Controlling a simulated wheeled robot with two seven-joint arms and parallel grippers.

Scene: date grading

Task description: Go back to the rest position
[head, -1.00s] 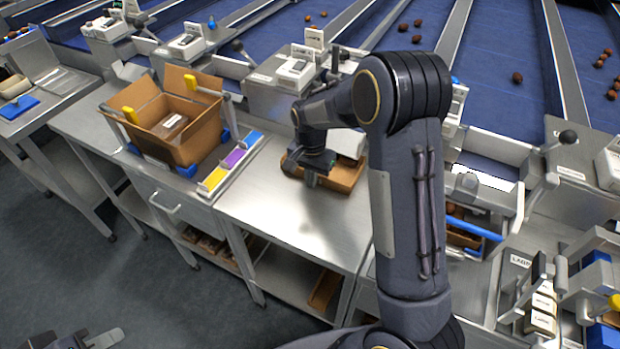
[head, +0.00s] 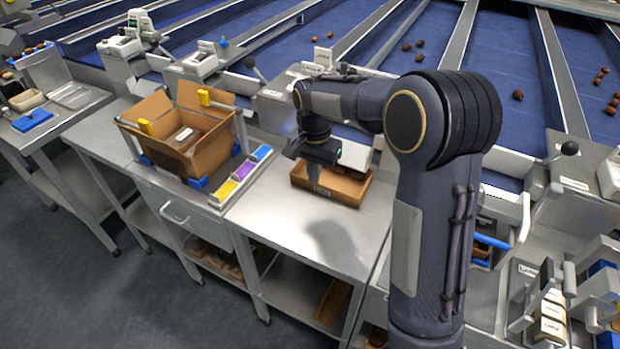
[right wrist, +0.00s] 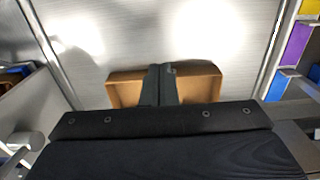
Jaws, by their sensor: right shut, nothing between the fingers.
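My right gripper (head: 314,176) hangs over the steel table, above the near left part of a shallow brown cardboard tray (head: 352,196). In the right wrist view its shut fingers (right wrist: 158,84) reach out in front of the same tray (right wrist: 199,86), with nothing held between them. The right arm rises large in the middle right of the head view and hides part of the bench behind it. My left gripper does not show in the head view now.
An open cardboard box (head: 205,139) stands in a holder on the table at left. Beside it is a rack with yellow, purple and blue labels (head: 244,170). Blue conveyor lanes (head: 400,50) with scattered dates run behind. The table front (head: 290,225) is clear.

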